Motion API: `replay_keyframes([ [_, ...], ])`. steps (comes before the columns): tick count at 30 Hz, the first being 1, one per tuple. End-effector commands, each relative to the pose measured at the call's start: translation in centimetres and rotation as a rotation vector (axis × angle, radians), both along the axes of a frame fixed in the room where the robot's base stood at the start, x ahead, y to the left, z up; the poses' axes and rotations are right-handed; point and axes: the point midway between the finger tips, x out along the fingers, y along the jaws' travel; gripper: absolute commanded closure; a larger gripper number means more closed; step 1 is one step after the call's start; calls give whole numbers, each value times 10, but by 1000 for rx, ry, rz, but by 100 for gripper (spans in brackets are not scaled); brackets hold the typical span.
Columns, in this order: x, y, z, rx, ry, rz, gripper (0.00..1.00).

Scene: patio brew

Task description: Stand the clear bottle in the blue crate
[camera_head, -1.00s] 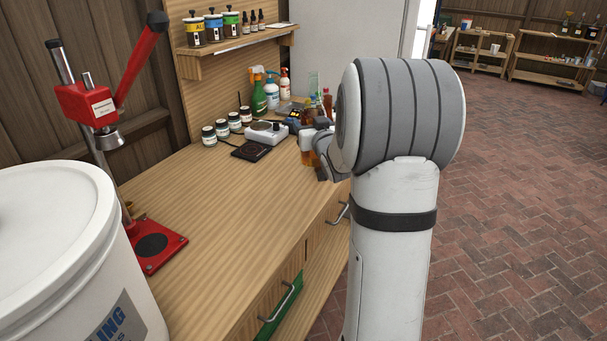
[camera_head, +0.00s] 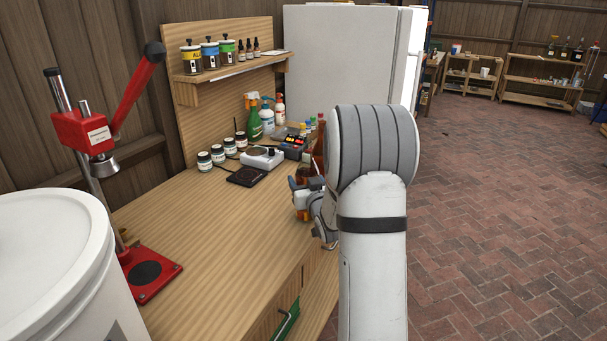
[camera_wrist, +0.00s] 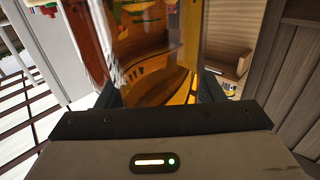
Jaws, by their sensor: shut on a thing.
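My gripper (camera_head: 303,198) is at the right edge of the workbench, partly hidden by my own arm. It is shut on a see-through, amber-looking bottle (camera_wrist: 160,50), which fills the middle of the wrist view between the two dark fingers (camera_wrist: 160,90). Its top and bottom are out of that view, and I cannot tell whether the amber is glass or contents. In the head view little of the bottle shows. I cannot make out a blue crate in either current view.
A wooden workbench (camera_head: 215,230) holds a red press (camera_head: 95,135), a white scale (camera_head: 262,157), jars (camera_head: 217,153) and spray bottles (camera_head: 267,115). A white bucket (camera_head: 60,260) stands in front at left. Brick floor (camera_head: 500,220) is open at right; shelves (camera_head: 545,95) stand far back.

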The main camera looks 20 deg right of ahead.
Motion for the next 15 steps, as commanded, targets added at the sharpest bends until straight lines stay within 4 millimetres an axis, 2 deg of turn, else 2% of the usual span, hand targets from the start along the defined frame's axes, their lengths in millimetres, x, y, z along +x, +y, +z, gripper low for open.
replay_keyframes([
  [11,1,0,0,-2,-7,1,73],
  [12,0,1,-1,0,-1,1,35],
  [15,0,1,-1,0,-1,1,27],
])
